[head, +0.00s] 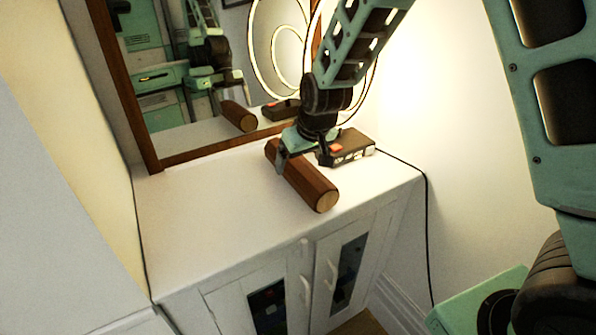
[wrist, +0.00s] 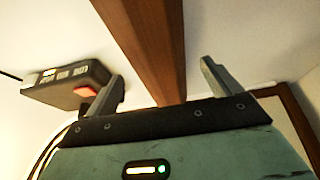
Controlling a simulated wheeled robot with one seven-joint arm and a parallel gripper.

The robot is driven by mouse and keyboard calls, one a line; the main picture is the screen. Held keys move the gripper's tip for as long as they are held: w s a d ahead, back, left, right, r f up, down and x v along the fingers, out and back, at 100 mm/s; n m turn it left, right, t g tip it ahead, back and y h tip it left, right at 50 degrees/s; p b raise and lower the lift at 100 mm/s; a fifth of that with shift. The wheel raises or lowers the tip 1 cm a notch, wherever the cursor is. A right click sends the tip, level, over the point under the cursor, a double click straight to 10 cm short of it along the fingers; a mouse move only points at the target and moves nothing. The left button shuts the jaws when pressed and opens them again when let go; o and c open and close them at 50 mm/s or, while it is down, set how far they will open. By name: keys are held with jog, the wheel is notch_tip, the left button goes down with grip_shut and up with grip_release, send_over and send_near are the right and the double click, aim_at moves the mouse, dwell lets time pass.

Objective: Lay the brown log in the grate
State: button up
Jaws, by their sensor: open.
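The brown log (head: 308,184) lies on the white cabinet top, below a wood-framed mirror. Its pale cut end faces the front right. My gripper (head: 284,158) is at the log's far part, with its fingers pointing down around it. In the wrist view the log (wrist: 150,38) runs between the two fingers of my gripper (wrist: 160,84), with gaps visible on both sides. The gripper is open. The palm hides the log's far end in the wrist view. No grate is in view.
A dark box with a red button (head: 346,147) stands right beside the gripper; it also shows in the wrist view (wrist: 68,86). A ring lamp (head: 262,45) glows behind. The mirror frame (head: 215,150) borders the back. The cabinet top's left part (head: 200,220) is clear.

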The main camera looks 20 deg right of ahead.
aim_at(300, 162)
jog(key=x, duration=0.4)
jog(key=shift+f, duration=0.2)
jog(key=c, duration=1.7)
jog(key=shift+r, duration=0.15)
jog(key=shift+c, duration=0.6)
